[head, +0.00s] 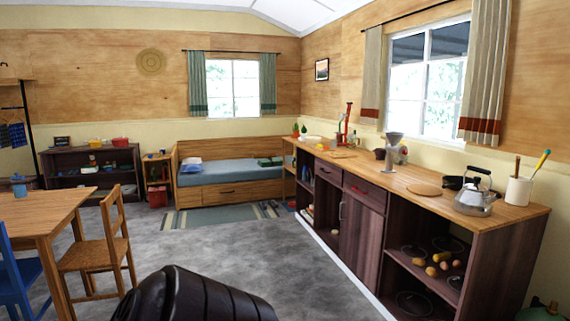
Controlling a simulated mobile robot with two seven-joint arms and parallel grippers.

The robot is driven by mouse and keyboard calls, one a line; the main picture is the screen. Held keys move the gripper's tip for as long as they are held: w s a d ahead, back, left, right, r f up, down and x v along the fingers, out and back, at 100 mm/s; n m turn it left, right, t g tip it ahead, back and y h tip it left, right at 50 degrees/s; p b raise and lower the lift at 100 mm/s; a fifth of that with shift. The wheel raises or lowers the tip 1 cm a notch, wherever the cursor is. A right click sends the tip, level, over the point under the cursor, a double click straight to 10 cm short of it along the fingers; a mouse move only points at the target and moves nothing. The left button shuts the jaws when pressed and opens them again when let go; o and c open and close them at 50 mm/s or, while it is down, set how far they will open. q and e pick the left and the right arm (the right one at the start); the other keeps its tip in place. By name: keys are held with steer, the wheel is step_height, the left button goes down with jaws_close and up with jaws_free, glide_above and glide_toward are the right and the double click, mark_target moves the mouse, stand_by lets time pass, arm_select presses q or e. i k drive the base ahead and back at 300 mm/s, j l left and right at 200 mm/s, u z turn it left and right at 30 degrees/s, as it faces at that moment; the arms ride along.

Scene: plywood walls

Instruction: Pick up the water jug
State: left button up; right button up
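I cannot make out a water jug for certain in the head view. A rounded green object (544,312) is partly visible at the bottom right corner, beside the end of the counter; the frame edge cuts it off and I cannot tell what it is. A silver kettle (475,201) with a dark handle stands on the near end of the wooden counter (440,205). A blue mug-like vessel (19,187) stands on the table at the left. Neither of my grippers is in view.
The grey floor (235,248) is open between the table (45,212) with its wooden chair (103,250) and the dark counter cabinets (361,232). A bed (215,190) and striped rug (212,216) are at the back.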

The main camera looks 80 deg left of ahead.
mark_target(19, 185)
steer(key=u, duration=4.1)
steer(key=i+l+z, duration=0.15)
steer(key=z, duration=0.85)
steer(key=i+z, duration=0.15)
steer(key=i, duration=1.1)
steer(key=i+l+u, duration=0.2)
steer(key=i, duration=2.4)
steer(key=j, duration=0.1)
